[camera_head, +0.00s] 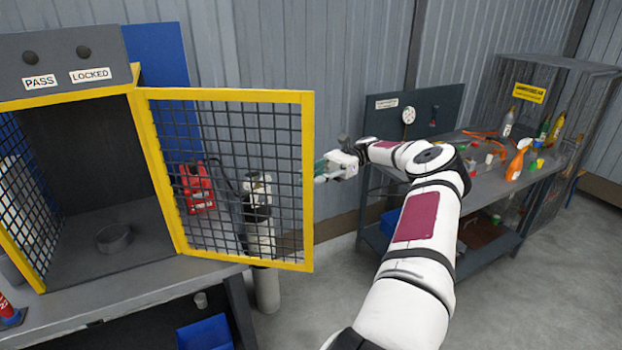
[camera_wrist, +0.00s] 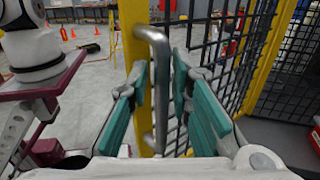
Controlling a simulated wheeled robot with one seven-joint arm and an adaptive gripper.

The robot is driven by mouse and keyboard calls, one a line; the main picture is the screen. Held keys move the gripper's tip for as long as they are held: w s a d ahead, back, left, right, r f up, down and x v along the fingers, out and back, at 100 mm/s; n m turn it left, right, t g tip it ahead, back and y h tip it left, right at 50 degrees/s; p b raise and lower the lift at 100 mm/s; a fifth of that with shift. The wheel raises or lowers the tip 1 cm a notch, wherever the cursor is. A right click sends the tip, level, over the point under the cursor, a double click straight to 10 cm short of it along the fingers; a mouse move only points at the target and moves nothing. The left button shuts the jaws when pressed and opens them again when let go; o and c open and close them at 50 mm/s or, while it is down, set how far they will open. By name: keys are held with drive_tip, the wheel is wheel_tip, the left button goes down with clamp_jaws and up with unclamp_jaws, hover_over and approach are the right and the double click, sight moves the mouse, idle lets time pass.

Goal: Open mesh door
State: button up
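The mesh door (camera_head: 230,170) has a yellow frame and black mesh. In the head view it stands swung wide open, to the right of the grey cabinet (camera_head: 90,225), whose inside shows. My gripper (camera_head: 326,172) is at the door's free right edge. In the wrist view, a grey metal bar handle (camera_wrist: 160,100) on the yellow frame (camera_wrist: 134,50) stands between the teal finger pads of my gripper (camera_wrist: 162,88). The fingers are apart, with a gap visible on the right side of the handle. Contact on the left side is unclear.
A round grey dish (camera_head: 113,238) lies inside the cabinet. A red canister (camera_head: 197,186) and a white cylinder (camera_head: 259,225) show behind the mesh. A bench (camera_head: 480,165) with bottles and a wire cage stands at right. Grey floor (camera_head: 560,270) is open at front right.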

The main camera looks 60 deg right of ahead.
drive_tip(key=shift+w+r, duration=0.1)
drive_tip(key=shift+r, duration=0.05)
approach(298, 147)
drive_tip(key=a, duration=0.1)
drive_tip(key=w+a, duration=0.1)
drive_tip(key=a, duration=0.1)
drive_tip(key=w+a, duration=0.1)
drive_tip(key=shift+a+f, duration=0.25)
drive_tip(key=shift+f, duration=0.1)
